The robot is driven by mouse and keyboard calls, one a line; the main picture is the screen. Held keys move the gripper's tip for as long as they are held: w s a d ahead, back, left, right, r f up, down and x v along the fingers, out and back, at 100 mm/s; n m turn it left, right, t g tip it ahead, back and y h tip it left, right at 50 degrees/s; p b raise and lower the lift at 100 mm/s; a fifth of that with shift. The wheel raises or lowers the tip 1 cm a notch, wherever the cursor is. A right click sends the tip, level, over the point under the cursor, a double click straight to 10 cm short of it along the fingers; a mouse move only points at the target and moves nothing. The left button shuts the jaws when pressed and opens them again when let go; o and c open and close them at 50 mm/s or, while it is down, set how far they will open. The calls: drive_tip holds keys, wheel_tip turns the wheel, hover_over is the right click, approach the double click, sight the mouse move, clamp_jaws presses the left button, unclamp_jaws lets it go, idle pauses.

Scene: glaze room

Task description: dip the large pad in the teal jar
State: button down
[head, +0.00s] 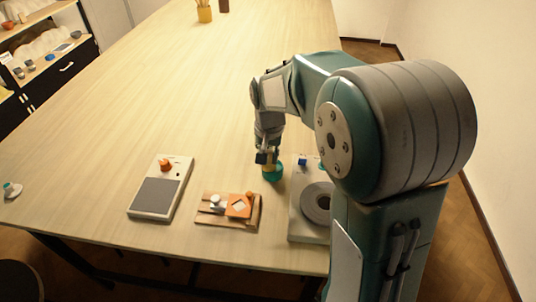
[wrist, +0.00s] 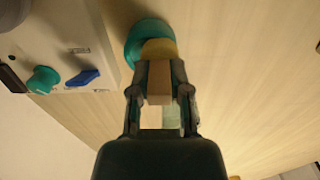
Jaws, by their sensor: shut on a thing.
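My gripper (wrist: 158,98) is shut on the wooden handle (wrist: 160,80) of the large pad. The pad's yellow end (wrist: 158,47) points away from my gripper, over the teal jar (wrist: 134,42). In the head view the teal jar (head: 272,175) stands on the table just below my gripper (head: 266,156), which points down. The yellow end overlaps the jar's round opening in the wrist view. I cannot tell whether it is inside the jar or just above it. The jar's inside is hidden by the pad.
A grey-white device (head: 300,228) with a dark wheel, a blue part and a teal knob stands close right of the jar. A wooden tray (head: 228,222) and a panel with an orange knob (head: 166,165) lie left. The table (head: 230,85) beyond is mostly clear.

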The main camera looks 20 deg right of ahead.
drive_tip(key=shift+s+d+f, duration=0.25)
drive_tip(key=shift+d+f, duration=0.2)
drive_tip(key=shift+f, duration=0.05)
drive_tip(key=shift+d+f, duration=0.1)
drive_tip(key=shift+f, duration=0.05)
drive_tip(key=shift+d+f, duration=0.15)
drive_tip(key=shift+f, duration=0.1)
drive_tip(key=shift+f, duration=0.1)
idle(0.3)
drive_tip(key=shift+w, duration=0.1)
idle(0.6)
